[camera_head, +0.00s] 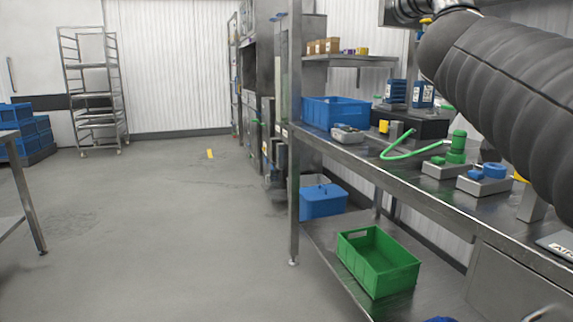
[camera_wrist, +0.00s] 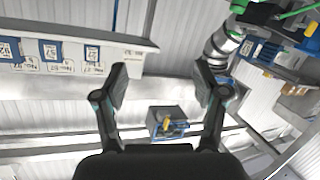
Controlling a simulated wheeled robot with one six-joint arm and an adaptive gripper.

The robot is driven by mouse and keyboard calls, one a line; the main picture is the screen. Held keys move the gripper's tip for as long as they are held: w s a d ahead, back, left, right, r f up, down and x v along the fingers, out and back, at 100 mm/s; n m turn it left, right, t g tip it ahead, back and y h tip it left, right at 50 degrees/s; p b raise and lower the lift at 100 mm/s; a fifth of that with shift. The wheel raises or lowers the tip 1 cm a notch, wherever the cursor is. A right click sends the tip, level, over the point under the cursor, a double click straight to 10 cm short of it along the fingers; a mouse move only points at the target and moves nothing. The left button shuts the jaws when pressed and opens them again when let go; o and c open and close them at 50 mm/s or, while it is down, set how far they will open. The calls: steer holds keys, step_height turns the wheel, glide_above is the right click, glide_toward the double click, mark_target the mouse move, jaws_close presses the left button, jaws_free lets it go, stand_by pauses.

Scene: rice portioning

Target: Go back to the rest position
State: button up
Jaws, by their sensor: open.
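My gripper (camera_wrist: 160,90) shows in the wrist view with its two fingers spread wide apart. It is open and nothing is between the fingers. Behind it are a white corrugated wall, a shelf with labels and a blue-grey box (camera_wrist: 167,122) with a yellow part. In the head view my arm, in a dark ribbed cover, crosses the upper right. My gripper is outside the head view.
A rack trolley (camera_head: 92,93) stands far left.

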steer(key=s+a+f+n+g+y, duration=0.1)
steer(key=s+a+f+y, duration=0.3)
steer(key=f, duration=0.9)
steer(key=s+a+f+n+g+y, duration=0.1)
steer(key=s+a+f+n+y, duration=0.3)
steer(key=a+f, duration=0.6)
steer(key=s+a+f+n+y, duration=0.3)
steer(key=s+a+f+y, duration=0.2)
steer(key=f, duration=1.1)
steer(key=shift+s+a+g+p, duration=0.3)
steer(key=shift+a+g+p, duration=0.1)
steer(key=shift+a, duration=0.65)
